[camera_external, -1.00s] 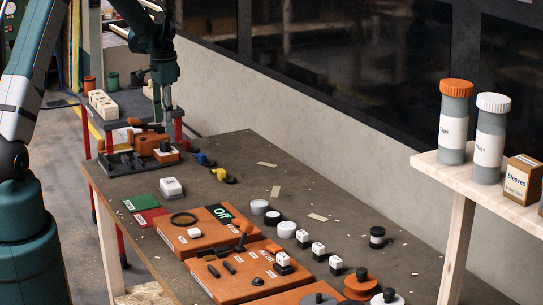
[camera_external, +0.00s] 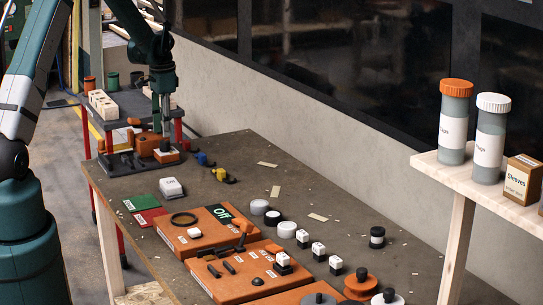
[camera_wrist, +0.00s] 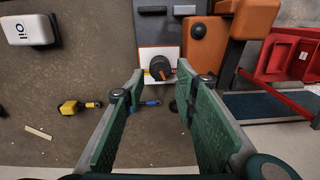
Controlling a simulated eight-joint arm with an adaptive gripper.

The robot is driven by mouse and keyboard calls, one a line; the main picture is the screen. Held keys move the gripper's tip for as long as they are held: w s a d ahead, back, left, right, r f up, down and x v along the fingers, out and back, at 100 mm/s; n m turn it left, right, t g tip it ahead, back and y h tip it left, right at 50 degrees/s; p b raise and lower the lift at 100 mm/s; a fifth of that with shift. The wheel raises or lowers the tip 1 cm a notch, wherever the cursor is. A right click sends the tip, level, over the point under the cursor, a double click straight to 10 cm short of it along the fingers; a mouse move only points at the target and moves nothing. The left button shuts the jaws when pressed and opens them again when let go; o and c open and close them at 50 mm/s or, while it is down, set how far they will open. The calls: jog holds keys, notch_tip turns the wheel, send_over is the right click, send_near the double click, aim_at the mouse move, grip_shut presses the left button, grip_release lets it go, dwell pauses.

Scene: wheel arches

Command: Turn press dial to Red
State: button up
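The press (camera_external: 148,141), orange on a dark base, stands at the far left end of the workbench. Its black dial (camera_external: 166,146) sits on a white-topped orange block at the press's right side. In the wrist view the dial (camera_wrist: 160,68) is a dark round knob with an orange-red mark, on a white plate. My gripper (camera_wrist: 161,78) is open, its green finger pads at either side of the dial in that view. In the external view my gripper (camera_external: 166,132) points down just above the dial. I cannot tell whether a finger touches it.
An orange panel with an "Off" display (camera_external: 222,214) and a second orange panel (camera_external: 235,272) lie nearer on the bench. A white "Oil" block (camera_wrist: 29,29) and small yellow (camera_wrist: 70,107) and blue pieces lie near the press. A red tray (camera_wrist: 288,55) stands right in the wrist view.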

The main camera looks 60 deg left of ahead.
aim_at(164, 142)
jog(key=shift+f, duration=2.4)
jog(key=c, duration=0.6)
